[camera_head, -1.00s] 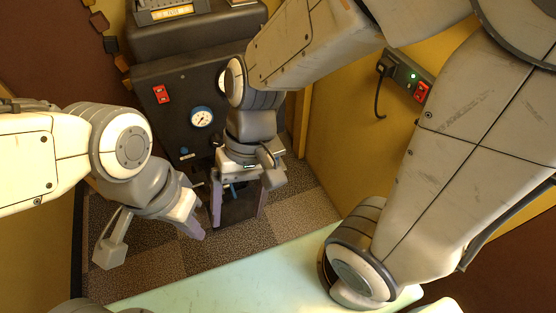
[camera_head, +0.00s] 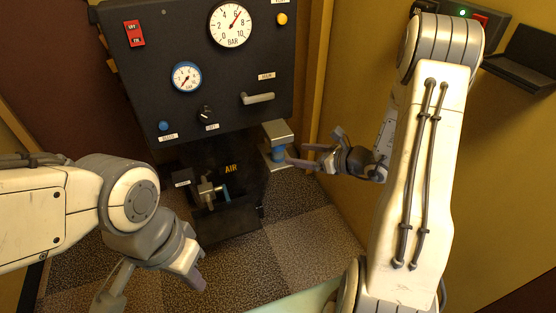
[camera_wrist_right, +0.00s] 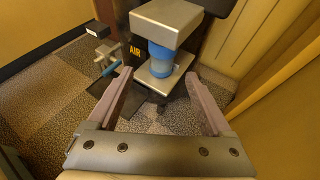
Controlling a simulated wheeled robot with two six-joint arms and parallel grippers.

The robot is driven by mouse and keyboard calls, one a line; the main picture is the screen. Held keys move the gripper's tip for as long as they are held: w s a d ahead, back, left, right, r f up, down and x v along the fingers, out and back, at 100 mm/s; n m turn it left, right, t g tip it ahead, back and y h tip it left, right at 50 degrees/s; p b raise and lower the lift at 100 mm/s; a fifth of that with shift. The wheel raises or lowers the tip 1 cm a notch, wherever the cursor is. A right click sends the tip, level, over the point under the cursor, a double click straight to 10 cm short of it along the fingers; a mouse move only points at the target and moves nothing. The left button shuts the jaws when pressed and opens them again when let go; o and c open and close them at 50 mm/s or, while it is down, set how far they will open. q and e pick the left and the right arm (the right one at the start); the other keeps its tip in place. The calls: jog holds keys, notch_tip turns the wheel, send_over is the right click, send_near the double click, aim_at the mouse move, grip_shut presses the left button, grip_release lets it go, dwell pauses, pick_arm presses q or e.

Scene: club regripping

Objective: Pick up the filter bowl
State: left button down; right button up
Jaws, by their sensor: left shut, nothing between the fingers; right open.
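The filter bowl (camera_head: 278,152) is a blue cylinder under a grey metal block, at the lower right corner of the black panel. In the right wrist view the blue bowl (camera_wrist_right: 160,60) sits between the block above and a flat metal plate below. My right gripper (camera_head: 314,148) is open and empty, to the right of the bowl. In the wrist view its fingers (camera_wrist_right: 158,80) point toward the bowl, one to each side; contact cannot be told. My left gripper (camera_head: 198,282) is shut and empty, low at the left, away from the bowl.
The black panel (camera_head: 215,105) carries gauges, a red switch, a knob and a lever handle (camera_head: 257,98). A valve with a blue handle (camera_head: 210,193) is below. A yellow wall (camera_head: 335,215) stands close on the right. The patterned floor is clear.

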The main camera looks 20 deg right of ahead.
aim_at(278, 150)
jog(key=b+x, duration=0.1)
jog(key=x, duration=0.3)
jog(key=shift+w+a+f, duration=0.1)
jog(key=shift+w+f, duration=0.1)
jog(key=shift+w, duration=0.05)
jog(key=b+x, duration=0.2)
jog(key=x, duration=0.3)
jog(key=shift+w, duration=0.2)
grip_shut()
jog(key=shift+r, duration=0.1)
